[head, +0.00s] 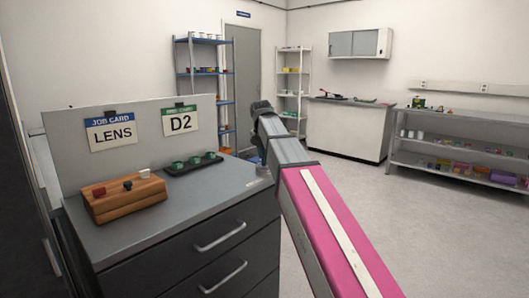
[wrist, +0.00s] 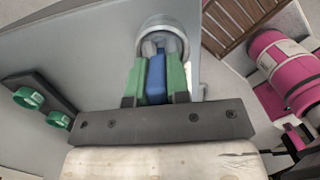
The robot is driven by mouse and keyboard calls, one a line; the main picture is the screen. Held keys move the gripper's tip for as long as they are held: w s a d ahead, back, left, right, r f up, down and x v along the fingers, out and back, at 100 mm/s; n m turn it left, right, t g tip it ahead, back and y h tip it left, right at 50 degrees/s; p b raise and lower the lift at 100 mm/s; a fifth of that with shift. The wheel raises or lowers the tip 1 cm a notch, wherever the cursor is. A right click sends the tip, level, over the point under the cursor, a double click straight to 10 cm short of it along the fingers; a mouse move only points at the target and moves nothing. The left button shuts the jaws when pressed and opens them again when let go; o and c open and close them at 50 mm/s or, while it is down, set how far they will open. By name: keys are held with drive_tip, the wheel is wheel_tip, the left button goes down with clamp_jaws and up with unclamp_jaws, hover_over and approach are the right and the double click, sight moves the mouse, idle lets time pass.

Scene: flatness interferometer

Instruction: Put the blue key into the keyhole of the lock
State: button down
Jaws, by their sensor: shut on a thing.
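In the wrist view my gripper (wrist: 155,82) has green fingers shut on the blue key (wrist: 156,76), which stands between them. Just past the fingers is a round grey metal ring (wrist: 181,27), which may be the lock. The grey finger ends and the key's far end overlap this ring, and I cannot tell whether the key touches it or is inside it. No keyhole is visible.
A wooden block (head: 125,200) with red, black and white pieces stands on the cabinet's left. A dark tray (head: 178,172) with green items lies behind it, also at left in the wrist view (wrist: 45,85). A panel with LENS and D2 cards (head: 145,150) backs the top.

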drive_tip(key=shift+f, duration=1.3)
idle(0.9)
drive_tip(key=c, duration=1)
unclamp_jaws()
drive_tip(key=shift+r, duration=0.1)
drive_tip(key=r, duration=0.7)
drive_tip(key=s+a+r, duration=0.1)
drive_tip(key=r, duration=0.2)
drive_tip(key=shift+r, duration=0.3)
drive_tip(key=shift+r, duration=0.1)
drive_tip(key=r, duration=0.7)
drive_tip(key=shift+s+a+r, duration=0.3)
drive_tip(key=shift+r, duration=0.05)
